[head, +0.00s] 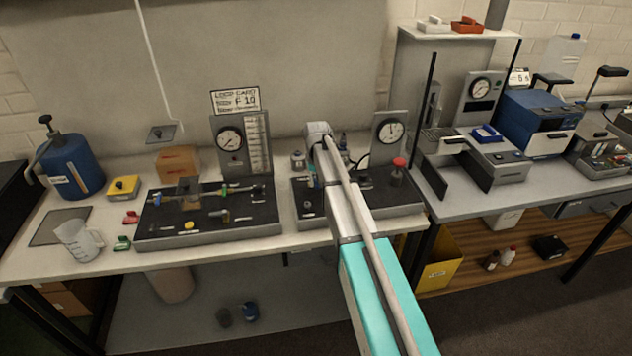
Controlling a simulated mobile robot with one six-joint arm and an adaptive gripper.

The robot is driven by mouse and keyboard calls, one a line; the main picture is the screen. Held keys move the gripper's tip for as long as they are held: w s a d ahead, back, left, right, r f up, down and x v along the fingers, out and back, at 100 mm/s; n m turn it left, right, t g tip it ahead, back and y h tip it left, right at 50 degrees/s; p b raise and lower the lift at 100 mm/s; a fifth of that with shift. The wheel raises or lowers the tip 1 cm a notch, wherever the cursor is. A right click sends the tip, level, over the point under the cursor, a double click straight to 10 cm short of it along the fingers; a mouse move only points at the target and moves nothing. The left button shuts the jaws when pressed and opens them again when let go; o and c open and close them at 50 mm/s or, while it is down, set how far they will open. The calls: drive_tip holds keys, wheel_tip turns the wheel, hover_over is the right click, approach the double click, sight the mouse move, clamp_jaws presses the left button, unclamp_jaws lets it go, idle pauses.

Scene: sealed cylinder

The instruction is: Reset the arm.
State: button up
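My arm reaches from the bottom right of the head view, teal near me and pale grey further out, up over the right-hand black board on the bench. Its far end, a grey-white wrist, is above the back of that board, between the two gauges. My gripper's fingers are hidden behind the arm or too small to make out, so I cannot see whether it holds anything. The right-hand black board (395,206) carries a gauge (391,130) on a grey panel and a red-topped knob (398,164).
The left black board (205,231) holds pipe fittings and a gauge panel (230,142). A blue jug (72,166), yellow box (124,188) and clear beaker (78,242) stand at left. A second bench with a blue machine (537,122) is at right. A yellow bin (438,262) sits below.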

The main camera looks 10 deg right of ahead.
drive_tip(key=shift+o, duration=1.4)
